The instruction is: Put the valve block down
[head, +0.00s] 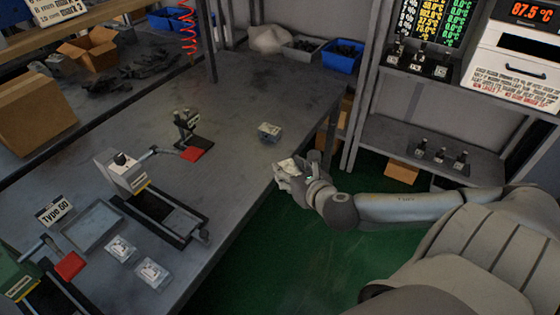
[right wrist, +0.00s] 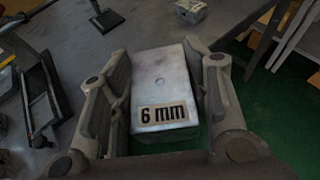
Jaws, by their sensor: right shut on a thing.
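My right gripper (head: 284,170) is shut on a pale metal valve block (right wrist: 163,85), which carries a "6 mm" label in the right wrist view. In the head view the held block (head: 287,165) is at the table's right edge, partly hidden by the fingers. In the right wrist view the two fingers of the gripper (right wrist: 160,80) flank it on both sides. Another valve block (head: 269,131) lies on the grey table (head: 240,100) just beyond. Two more blocks (head: 121,249) (head: 153,272) lie at the table's near left. My left gripper is not in view.
A press-like fixture (head: 128,172) with a black rail stands mid-table, with a red-handled clamp (head: 192,152) behind it. An empty grey tray (head: 92,226) lies near the "Type 60" sign (head: 54,211). A blue bin (head: 342,56) stands at the back. The table's right part has free room.

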